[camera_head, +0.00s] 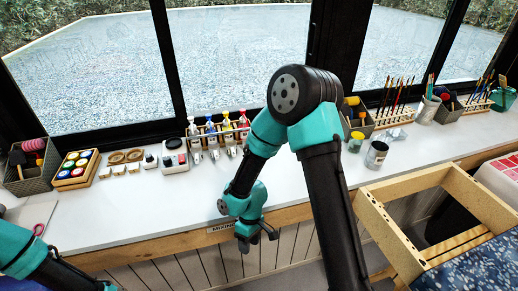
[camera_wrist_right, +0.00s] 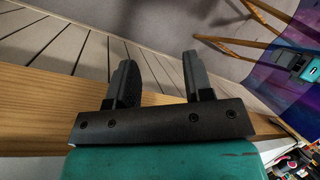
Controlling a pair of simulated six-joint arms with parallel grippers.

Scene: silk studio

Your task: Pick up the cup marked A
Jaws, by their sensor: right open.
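No cup with a readable letter A shows in either view. Two small cup-like containers stand on the white counter right of my right arm: a yellow-green one (camera_head: 355,141) and a pale one with a dark top (camera_head: 377,153). Any marks on them are too small to read. My right gripper (camera_head: 258,241) hangs at the counter's front edge, left of both containers and well apart from them. In the right wrist view its fingers (camera_wrist_right: 162,78) are apart with nothing between them. My left arm enters at the lower left, with its gripper out of frame.
The white counter (camera_head: 130,200) has free room at its front left. Bottles in a rack (camera_head: 215,134), a paint-pot tray (camera_head: 75,168) and brush holders (camera_head: 428,108) line the window side. A wooden frame (camera_head: 400,185) stands at the right.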

